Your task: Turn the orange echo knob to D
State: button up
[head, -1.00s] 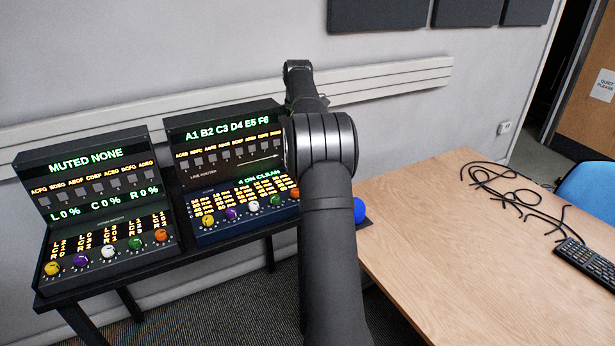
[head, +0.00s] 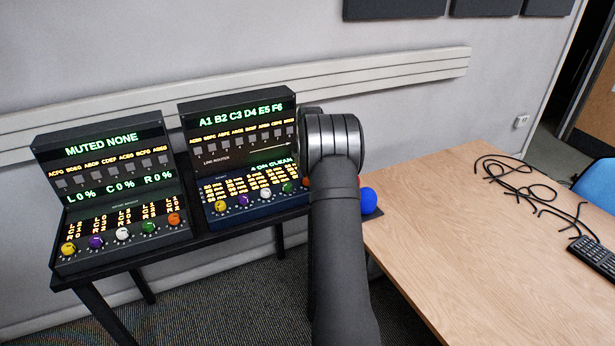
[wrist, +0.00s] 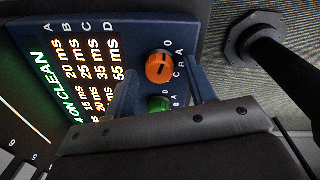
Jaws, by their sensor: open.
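The orange knob (wrist: 159,68) sits on the edge of the blue unit in the wrist view, beside a column reading A 20 ms to D 55 ms. A dark line crosses its face; I cannot tell which letter it points at. I cannot tell whether either finger touches a knob. The head view hides the fingers.
The blue unit (head: 216,222) also carries yellow, purple and white knobs. A second unit (head: 75,262) to its left has its own orange knob (head: 174,219). A blue ball (head: 369,201) is right of my arm. A wooden table (head: 440,220) with cables is at right.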

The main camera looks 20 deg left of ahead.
jog(key=shift+f, duration=0.15)
jog(key=c, duration=1)
